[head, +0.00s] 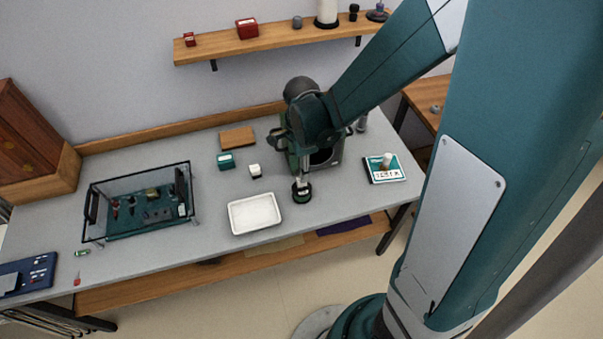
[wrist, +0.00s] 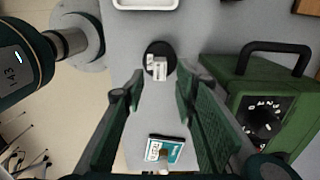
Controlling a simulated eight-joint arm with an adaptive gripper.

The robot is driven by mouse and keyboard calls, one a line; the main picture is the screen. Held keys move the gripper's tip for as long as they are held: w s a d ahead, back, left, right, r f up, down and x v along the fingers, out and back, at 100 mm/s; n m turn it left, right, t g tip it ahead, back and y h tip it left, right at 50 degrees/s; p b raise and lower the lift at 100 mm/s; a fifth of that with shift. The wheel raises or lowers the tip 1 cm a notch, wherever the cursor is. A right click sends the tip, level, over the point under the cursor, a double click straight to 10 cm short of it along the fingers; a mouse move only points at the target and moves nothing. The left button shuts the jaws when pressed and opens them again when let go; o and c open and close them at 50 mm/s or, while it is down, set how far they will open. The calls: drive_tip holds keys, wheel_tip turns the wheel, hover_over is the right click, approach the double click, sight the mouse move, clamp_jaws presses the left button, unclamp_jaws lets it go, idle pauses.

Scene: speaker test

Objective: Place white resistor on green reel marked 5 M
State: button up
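A small white block with dark marks, likely the white resistor, shows in the wrist view (wrist: 159,68) over a dark round reel (wrist: 153,48). It looks to stand on the reel, but contact is not clear. In the head view the reel (head: 301,195) is dark with some green, near the front of the bench; no 5 M mark is readable. My gripper (wrist: 160,82) is open, with its fingertips either side of the white block and clear gaps beside it. In the head view my gripper (head: 303,178) points down over the reel.
A white tray (head: 254,213) lies left of the reel. A teal-and-white box (head: 387,174) is to the right.

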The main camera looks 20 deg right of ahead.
wheel_tip(320, 180, up, 6)
drive_tip(key=p, duration=0.1)
idle(0.4)
drive_tip(key=shift+r, duration=0.1)
idle(0.4)
drive_tip(key=s+d+r+n+t, duration=0.2)
drive_tip(key=s+r+n, duration=0.4)
drive_tip(key=r+n, duration=0.3)
drive_tip(key=s+d+r+n+t, duration=0.2)
drive_tip(key=s+r+n+t, duration=0.3)
drive_tip(key=r+n, duration=0.4)
drive_tip(key=shift+s, duration=0.6)
